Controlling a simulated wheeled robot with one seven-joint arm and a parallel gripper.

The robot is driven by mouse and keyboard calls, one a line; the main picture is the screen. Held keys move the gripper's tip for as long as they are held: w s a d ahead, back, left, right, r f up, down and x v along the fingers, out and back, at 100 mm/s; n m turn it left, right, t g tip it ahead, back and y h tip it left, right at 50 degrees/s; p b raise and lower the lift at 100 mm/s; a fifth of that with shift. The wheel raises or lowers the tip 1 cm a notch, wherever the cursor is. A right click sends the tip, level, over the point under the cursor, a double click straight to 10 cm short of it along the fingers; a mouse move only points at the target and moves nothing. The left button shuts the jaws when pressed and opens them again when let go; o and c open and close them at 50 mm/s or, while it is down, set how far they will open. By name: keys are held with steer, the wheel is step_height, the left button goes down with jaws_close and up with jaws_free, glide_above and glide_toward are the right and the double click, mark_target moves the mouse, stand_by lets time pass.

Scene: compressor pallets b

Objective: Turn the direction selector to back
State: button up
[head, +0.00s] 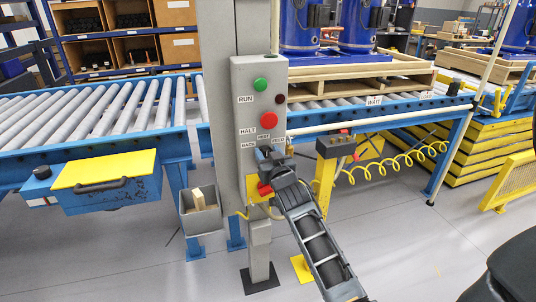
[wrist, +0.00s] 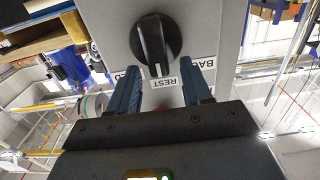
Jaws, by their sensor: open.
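The direction selector is a black round knob (wrist: 156,38) with a raised grip and a white line, on the grey control post (head: 258,75). In the wrist view its white line points at the REST label (wrist: 164,82). The BACK label (wrist: 211,50) is to the right of the knob in that view, which shows the panel turned over. My gripper (wrist: 170,68) is open, its two blue fingers just short of the knob and apart from it. In the head view my gripper (head: 273,154) is at the post below the labels and hides the knob.
Above the labels are a green RUN button (head: 260,84), a small dark red lamp (head: 280,98) and a red HALT button (head: 268,120). A grey bin (head: 200,218) hangs left of the post. Roller conveyors (head: 95,118) stand behind.

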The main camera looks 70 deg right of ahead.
steer(key=shift+c, duration=0.4)
jaws_close()
steer(key=shift+a+n, duration=0.1)
steer(key=shift+n, duration=0.2)
steer(key=n, duration=0.2)
steer(key=w+n, duration=0.1)
steer(key=n, duration=0.1)
steer(key=shift+a+f+b, duration=0.1)
steer(key=shift+a+b, duration=0.2)
steer(key=shift+w+a+f+n, duration=0.15)
steer(key=shift+n, duration=0.95)
steer(key=shift+w+a+f+n, duration=0.1)
steer(key=shift+f+n, duration=0.05)
steer(key=shift+n, duration=0.95)
